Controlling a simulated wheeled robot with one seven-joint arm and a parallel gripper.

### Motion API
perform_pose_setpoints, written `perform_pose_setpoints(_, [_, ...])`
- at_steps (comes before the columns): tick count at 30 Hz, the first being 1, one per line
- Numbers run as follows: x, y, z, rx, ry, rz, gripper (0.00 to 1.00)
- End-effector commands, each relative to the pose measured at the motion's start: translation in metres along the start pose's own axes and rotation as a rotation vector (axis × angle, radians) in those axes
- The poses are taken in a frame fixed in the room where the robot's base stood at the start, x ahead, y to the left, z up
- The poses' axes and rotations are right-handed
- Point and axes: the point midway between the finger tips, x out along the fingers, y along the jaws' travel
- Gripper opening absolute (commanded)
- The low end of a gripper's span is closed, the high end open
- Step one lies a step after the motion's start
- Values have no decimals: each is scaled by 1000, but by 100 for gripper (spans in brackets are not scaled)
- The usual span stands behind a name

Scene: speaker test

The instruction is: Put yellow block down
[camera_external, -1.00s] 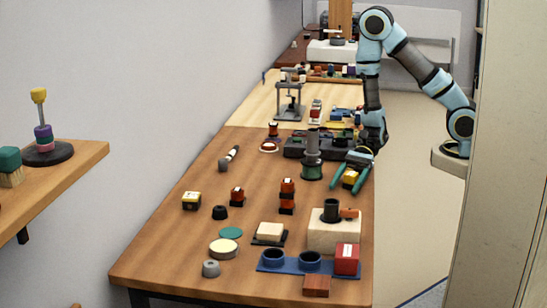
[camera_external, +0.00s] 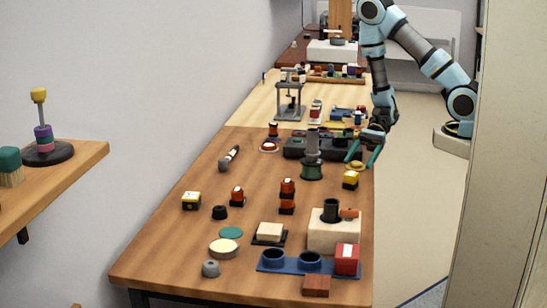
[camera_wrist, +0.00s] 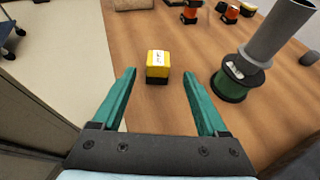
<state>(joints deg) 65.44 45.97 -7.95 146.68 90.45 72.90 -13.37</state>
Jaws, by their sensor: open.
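The yellow block (camera_external: 350,179) has a dark base and sits upright on the brown table (camera_external: 180,240), near its right edge. It also shows in the wrist view (camera_wrist: 158,66), standing alone on the wood ahead of my fingertips. My gripper (camera_external: 364,158) is open and empty, above and behind the block in the external view. In the wrist view its two green fingers (camera_wrist: 159,78) are spread wide, and the block lies beyond them, between their lines. Nothing touches the block except the table.
A green spool with a grey cylinder (camera_wrist: 240,75) stands close by, right of the block in the wrist view. A cream box (camera_external: 334,236) and a blue holder (camera_external: 285,264) stand nearer the front. The table's right edge is close to the block.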

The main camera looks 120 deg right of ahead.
Motion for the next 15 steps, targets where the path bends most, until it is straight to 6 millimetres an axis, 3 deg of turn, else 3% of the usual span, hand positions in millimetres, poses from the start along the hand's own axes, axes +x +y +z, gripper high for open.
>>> perform_pose_setpoints(5, [-13,2,1,-6,2,11,76])
perform_pose_setpoints(8, [-6,18,10,-64,17,103,76])
perform_pose_setpoints(11, [7,55,25,-208,60,310,76])
perform_pose_setpoints(15, [10,118,36,-548,174,702,76])
